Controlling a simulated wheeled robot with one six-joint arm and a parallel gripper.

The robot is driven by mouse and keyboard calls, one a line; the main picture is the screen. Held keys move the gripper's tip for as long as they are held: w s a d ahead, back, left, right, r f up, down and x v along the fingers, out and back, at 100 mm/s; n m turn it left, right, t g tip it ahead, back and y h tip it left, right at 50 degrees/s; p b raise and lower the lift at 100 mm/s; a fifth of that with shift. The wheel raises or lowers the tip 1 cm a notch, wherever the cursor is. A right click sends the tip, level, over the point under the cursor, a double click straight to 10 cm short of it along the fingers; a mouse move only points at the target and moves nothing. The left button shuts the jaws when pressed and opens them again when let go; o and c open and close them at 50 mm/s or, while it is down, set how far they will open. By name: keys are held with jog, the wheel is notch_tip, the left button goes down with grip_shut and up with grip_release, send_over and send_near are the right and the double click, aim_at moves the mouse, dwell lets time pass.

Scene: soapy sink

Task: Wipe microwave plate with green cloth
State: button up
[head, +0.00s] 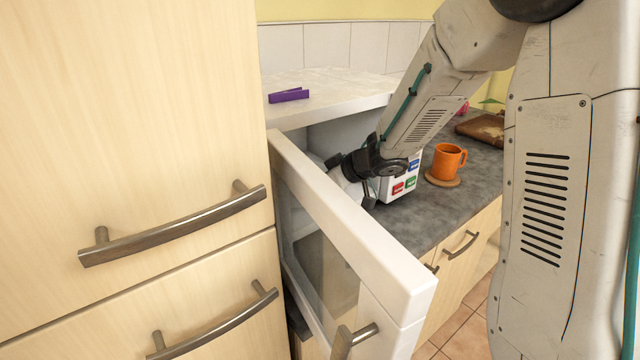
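The white microwave (335,85) stands on the counter with its door (355,245) swung open toward me. My arm reaches down behind the door, and its wrist is at the microwave's opening. The microwave plate and the green cloth are not visible; the door and my arm block most of the inside.
A purple object (288,95) lies on top of the microwave. An orange mug (447,161) stands on a round coaster (442,181) on the grey counter (415,220). A brown board (485,129) lies farther back. Tall wooden cabinets (130,120) close off the left.

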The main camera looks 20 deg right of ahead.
jog(key=shift+r, duration=0.35)
dwell(0.7)
jog(key=c, duration=0.8)
dwell(0.7)
